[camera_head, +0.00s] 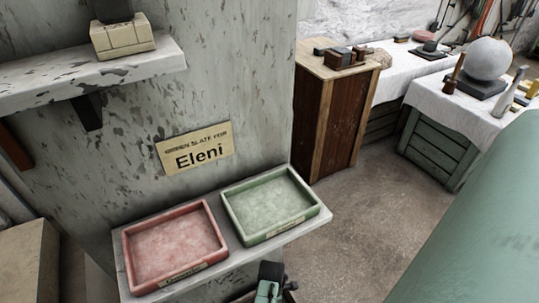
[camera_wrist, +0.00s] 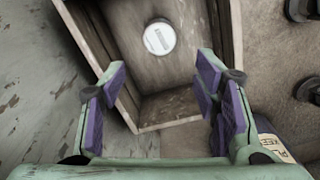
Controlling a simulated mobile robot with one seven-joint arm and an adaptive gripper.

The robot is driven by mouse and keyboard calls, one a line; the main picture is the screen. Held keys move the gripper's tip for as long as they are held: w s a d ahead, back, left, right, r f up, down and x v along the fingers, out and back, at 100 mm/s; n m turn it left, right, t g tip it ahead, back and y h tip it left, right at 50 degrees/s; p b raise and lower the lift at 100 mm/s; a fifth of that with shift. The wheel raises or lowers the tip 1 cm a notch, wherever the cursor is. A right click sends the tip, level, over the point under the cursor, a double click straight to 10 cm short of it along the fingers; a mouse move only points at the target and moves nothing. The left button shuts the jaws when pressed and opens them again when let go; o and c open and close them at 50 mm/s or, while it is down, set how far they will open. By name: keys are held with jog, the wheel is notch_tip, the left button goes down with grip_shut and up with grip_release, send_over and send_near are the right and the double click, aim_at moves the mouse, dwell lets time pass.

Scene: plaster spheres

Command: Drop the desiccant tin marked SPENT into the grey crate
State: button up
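A round tin with a pale lid (camera_wrist: 160,38) lies inside a grey-brown crate (camera_wrist: 182,106) in the wrist view. The tin rests on the crate's floor, and the marking on its lid is too small to read. My gripper (camera_wrist: 164,80) is open, its purple-padded fingers spread wide and empty above the crate. The tin is beyond the fingertips and apart from them. In the head view only part of my gripper (camera_head: 270,285) shows at the bottom edge, below the shelf.
A red tray (camera_head: 180,246) and a green tray (camera_head: 272,207) stand empty on a shelf, under a card reading Eleni (camera_head: 195,148). A partly hidden labelled object (camera_wrist: 272,146) is right of my gripper. Open floor (camera_head: 340,240) lies right of the shelf.

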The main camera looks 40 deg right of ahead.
jog(key=shift+o, duration=0.9)
notch_tip(320, 180, up, 12)
dwell(0.4)
